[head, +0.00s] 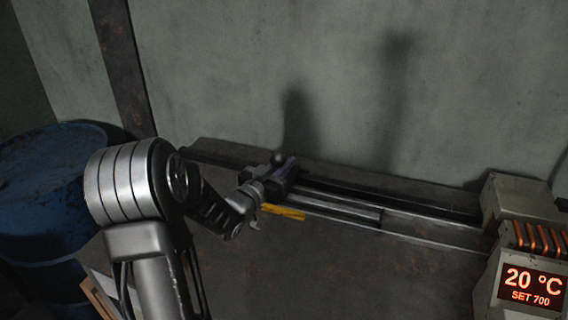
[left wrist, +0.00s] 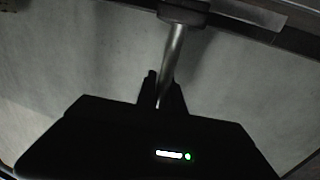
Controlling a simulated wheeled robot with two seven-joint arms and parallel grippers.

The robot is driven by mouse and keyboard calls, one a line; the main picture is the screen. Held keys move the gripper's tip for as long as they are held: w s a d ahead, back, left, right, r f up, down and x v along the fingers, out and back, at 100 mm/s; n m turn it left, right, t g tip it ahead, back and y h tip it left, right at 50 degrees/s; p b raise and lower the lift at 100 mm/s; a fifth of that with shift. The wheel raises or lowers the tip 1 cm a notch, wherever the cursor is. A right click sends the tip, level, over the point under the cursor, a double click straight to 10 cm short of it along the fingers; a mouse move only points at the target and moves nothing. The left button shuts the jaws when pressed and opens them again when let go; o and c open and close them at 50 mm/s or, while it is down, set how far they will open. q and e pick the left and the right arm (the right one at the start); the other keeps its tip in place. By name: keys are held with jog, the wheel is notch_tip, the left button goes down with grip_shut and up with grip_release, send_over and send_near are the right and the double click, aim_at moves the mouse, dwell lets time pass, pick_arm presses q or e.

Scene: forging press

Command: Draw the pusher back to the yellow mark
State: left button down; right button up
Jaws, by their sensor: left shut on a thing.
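The pusher (head: 287,170) is a dark block with a round knob, at the left end of a long rail (head: 345,208) on the bench. The yellow mark (head: 284,211) lies on the near side of the rail, close to the pusher. My left gripper (head: 264,185) is at the pusher's near left side, its fingertips partly hidden. In the left wrist view, the fingers (left wrist: 162,90) are shut on a grey metal rod, the pusher's handle (left wrist: 175,55). The handle runs up to a dark block (left wrist: 184,12). My right gripper is not in view.
A heater with a display (head: 533,287) reading 20 °C, SET 700, stands at the right end of the rail. A blue drum (head: 45,190) stands at the left. The wall is close behind the rail. The bench top (head: 350,270) in front is clear.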

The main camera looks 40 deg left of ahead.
pick_arm(q)
jog(key=shift+r, duration=0.35)
jog(key=shift+w+d+f+b, duration=0.1)
jog(key=shift+w+d+b, duration=0.1)
jog(key=shift+d+b, duration=0.3)
jog(key=shift+w+d+f+b, duration=0.1)
jog(key=shift+w+d+b, duration=0.05)
jog(key=shift+d+b, duration=0.3)
jog(key=shift+w+d+r, duration=0.15)
jog(key=shift+d+r, duration=0.1)
jog(key=c, duration=1.5)
grip_release()
jog(key=shift+o, duration=0.2)
jog(key=shift+f, duration=0.15)
